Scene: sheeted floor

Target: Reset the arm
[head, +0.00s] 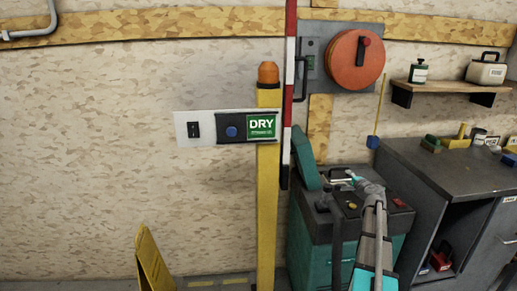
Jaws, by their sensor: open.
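My arm (371,248) rises from the bottom right of the head view, grey with teal parts. It reaches up in front of a teal and dark grey cabinet or cart. My gripper (345,177) is at the arm's upper end, pointing left over the cart's top (347,206). It is small in the picture; its fingers look apart, with nothing visible between them. I cannot tell its exact height above the cart's top.
An orange round disc (356,60) is on the wall. A grey workbench (450,165) stands right. A yellow floor sign (153,262) stands lower left.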

